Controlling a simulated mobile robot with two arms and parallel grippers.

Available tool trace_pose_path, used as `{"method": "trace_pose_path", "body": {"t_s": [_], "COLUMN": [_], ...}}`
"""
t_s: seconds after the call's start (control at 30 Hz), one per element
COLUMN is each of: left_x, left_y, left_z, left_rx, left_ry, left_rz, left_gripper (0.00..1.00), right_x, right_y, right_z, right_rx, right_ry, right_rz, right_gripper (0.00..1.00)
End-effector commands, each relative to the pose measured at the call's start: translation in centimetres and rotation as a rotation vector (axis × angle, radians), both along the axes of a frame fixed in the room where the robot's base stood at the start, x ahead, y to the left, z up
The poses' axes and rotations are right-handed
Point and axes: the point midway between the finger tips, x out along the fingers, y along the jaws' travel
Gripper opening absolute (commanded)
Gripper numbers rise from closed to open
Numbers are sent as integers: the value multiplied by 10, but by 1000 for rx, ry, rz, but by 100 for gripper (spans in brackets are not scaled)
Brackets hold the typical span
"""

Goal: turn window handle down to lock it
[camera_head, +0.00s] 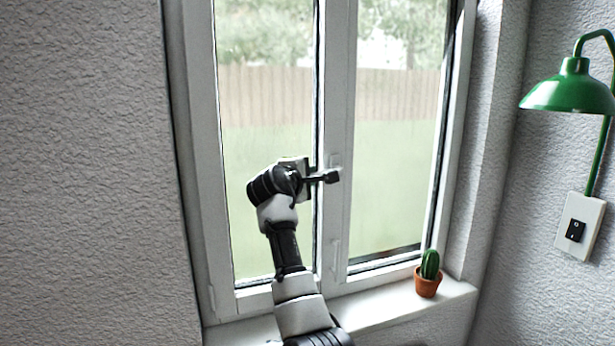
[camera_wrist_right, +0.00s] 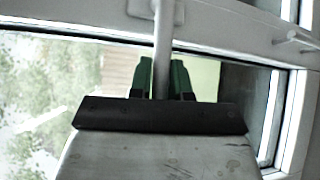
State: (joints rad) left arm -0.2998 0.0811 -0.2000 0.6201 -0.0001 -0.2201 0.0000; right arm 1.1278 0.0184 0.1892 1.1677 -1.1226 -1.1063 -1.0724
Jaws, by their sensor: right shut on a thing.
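The window handle (camera_wrist_right: 162,45) is a pale bar on a base plate fixed to the window frame. In the right wrist view it stands out across the frame bar, roughly at a right angle to it, and runs between my gripper's fingers. My right gripper (camera_wrist_right: 163,82) has green finger pads, one on each side of the bar, and is shut on it. In the head view my right gripper (camera_head: 325,177) is at the middle upright of the window (camera_head: 338,100), hiding most of the handle. My left gripper is out of view.
A potted cactus (camera_head: 428,275) stands on the right end of the white sill (camera_head: 375,312). A green lamp (camera_head: 572,92) and a switch plate (camera_head: 580,222) are on the right wall. The left wall is bare.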

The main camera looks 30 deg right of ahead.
Motion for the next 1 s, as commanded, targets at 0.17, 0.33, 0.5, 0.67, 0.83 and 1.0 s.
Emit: {"method": "trace_pose_path", "body": {"t_s": [0.17, 0.33, 0.5, 0.67, 0.83, 1.0], "left_x": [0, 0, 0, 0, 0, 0], "left_y": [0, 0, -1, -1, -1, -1], "left_z": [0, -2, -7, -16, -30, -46], "left_rx": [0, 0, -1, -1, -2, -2], "left_ry": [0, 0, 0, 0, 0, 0], "left_rz": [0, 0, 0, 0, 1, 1], "left_gripper": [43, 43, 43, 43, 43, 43], "right_x": [0, 0, 0, -1, -2, -3], "right_y": [0, 0, -1, -2, -6, -12], "right_z": [0, -3, -9, -20, -34, -48], "right_rx": [0, -15, -74, -177, -322, -481], "right_ry": [0, 4, 18, 43, 79, 118], "right_rz": [0, -1, -1, -2, -2, -1], "right_gripper": [0, 0, 0, 0, 0, 0]}}
